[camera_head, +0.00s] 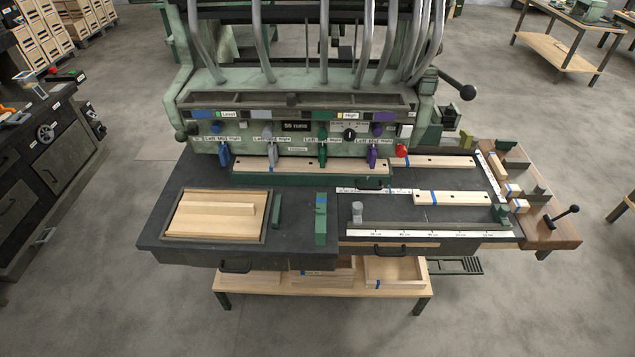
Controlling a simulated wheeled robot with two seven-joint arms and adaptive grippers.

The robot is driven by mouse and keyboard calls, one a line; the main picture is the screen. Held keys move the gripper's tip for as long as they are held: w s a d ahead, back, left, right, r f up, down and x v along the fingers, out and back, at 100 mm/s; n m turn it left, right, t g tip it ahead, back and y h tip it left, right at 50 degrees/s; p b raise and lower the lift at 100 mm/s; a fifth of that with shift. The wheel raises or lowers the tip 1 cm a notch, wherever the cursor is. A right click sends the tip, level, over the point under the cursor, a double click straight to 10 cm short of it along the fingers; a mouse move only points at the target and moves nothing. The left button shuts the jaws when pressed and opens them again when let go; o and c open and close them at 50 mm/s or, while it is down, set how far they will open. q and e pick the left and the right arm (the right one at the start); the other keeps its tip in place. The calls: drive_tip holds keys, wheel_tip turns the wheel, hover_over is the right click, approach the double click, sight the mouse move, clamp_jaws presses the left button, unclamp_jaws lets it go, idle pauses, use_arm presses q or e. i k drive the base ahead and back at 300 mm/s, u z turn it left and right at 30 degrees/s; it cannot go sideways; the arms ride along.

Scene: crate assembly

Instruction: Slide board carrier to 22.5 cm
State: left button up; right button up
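Neither of my grippers shows in the camera_head view. A long green carrier (300,180) holds a pale wooden board (310,166) at the machine's foot, below the coloured levers. It looks like the board carrier, though no label says so. A short white scale (375,190) lies just in front of its right end; its marks are too small to read. A longer white ruler with cm marks (430,234) runs along the front right of the dark table. A grey block (357,212) stands at its left end and a green block (502,214) at its right end.
The dark table (155,225) bears a wooden panel in a tray (205,237) at the left. Loose boards (452,198) lie at the right. The green machine (300,80) has levers, knobs and a red button (401,151). A lower shelf (250,280) holds wooden boxes.

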sight(362, 181)
drive_tip(key=u, duration=0.05)
drive_tip(key=k, duration=0.5)
drive_tip(key=z, duration=1)
drive_tip(key=i, duration=1.2)
drive_tip(key=u, duration=0.65)
